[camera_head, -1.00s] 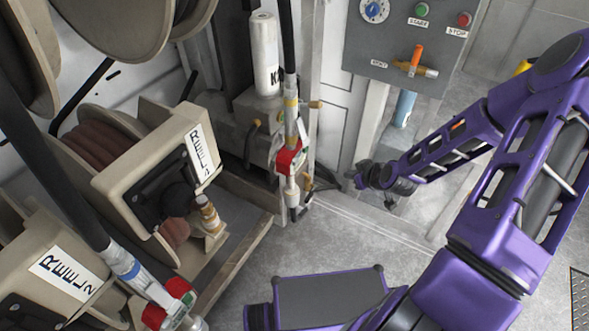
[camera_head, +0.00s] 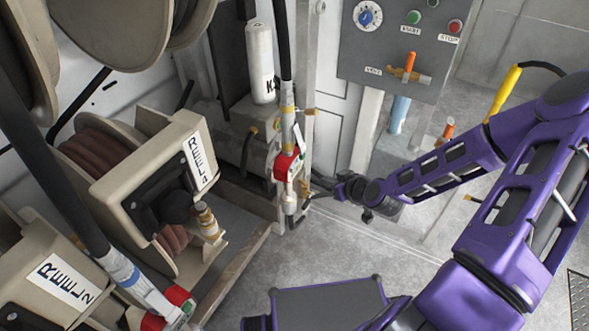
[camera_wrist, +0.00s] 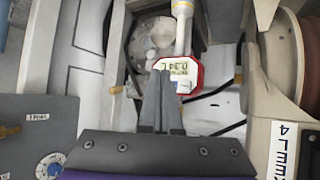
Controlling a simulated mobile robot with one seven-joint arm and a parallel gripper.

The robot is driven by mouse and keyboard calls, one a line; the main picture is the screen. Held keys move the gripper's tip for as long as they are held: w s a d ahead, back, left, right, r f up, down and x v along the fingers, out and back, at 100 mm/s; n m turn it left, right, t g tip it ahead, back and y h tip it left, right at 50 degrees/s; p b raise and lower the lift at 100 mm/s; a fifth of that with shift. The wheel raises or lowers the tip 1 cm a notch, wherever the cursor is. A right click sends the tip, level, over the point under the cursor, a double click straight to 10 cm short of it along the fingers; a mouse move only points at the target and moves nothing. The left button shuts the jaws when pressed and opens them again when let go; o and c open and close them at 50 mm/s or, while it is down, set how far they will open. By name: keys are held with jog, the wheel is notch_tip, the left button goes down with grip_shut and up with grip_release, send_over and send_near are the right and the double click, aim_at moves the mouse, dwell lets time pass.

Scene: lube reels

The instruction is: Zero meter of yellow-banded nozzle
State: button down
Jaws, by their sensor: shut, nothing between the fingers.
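The yellow-banded nozzle (camera_head: 288,116) hangs upright on a black hose beside the reels in the head view. Its meter (camera_head: 288,165) has a red housing. My gripper (camera_head: 309,186) is shut and empty, just right of and below the meter. In the wrist view my gripper (camera_wrist: 159,75) points at the meter, its fingertips overlapping the left part of the meter's face. I cannot tell whether they touch.
A blue-banded nozzle (camera_head: 126,274) with another red meter (camera_head: 180,298) hangs at lower left. The Reel 4 frame (camera_head: 150,180) stands left of the meter. A grey control panel (camera_head: 385,45) is behind my arm. The floor (camera_head: 330,250) in front is clear.

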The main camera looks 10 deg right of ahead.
jog(key=w+a, duration=0.3)
jog(key=a, duration=0.2)
jog(key=shift+w+a, duration=0.15)
jog(key=shift+w, duration=0.25)
dwell(1.8)
jog(key=shift+w+a+b, duration=0.25)
jog(key=shift+a+b, duration=0.1)
jog(key=shift+b, duration=0.05)
jog(key=shift+w+a, duration=0.4)
jog(key=shift+a, duration=0.2)
dwell(0.8)
dwell(0.3)
jog(key=shift+s+d, duration=0.65)
jog(key=shift+d, duration=0.3)
jog(key=shift+s+d, duration=0.75)
jog(key=shift+d, duration=0.3)
jog(key=shift+s+d, duration=0.75)
jog(key=shift+d, duration=0.25)
